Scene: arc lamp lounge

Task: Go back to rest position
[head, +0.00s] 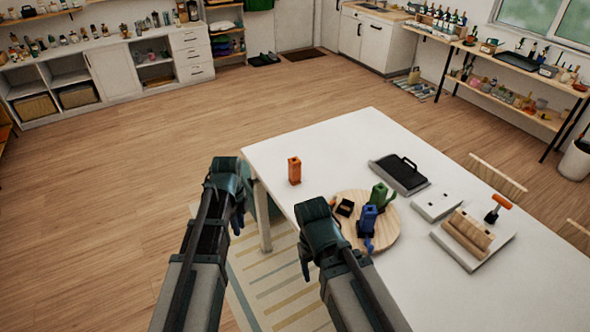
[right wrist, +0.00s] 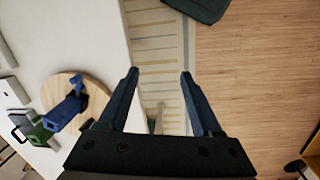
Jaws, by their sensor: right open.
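My left gripper (head: 238,222) hangs beyond the table's left edge, over the floor; its jaws are too hidden to judge. My right gripper (head: 306,265) is near the table's left edge, beside the round wooden board. In the right wrist view my right gripper (right wrist: 160,74) is open, with nothing between its fingers, above the striped rug and just off the table edge. Both arms reach forward from the bottom of the head view.
The white table (head: 345,135) holds an orange block-like piece (head: 294,170), a round board (head: 389,236) with blue (head: 367,219), green (head: 379,194) and dark pieces, a black case (head: 403,172) and a wooden block (head: 467,233). A striped rug (head: 262,275) lies below; open floor is left.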

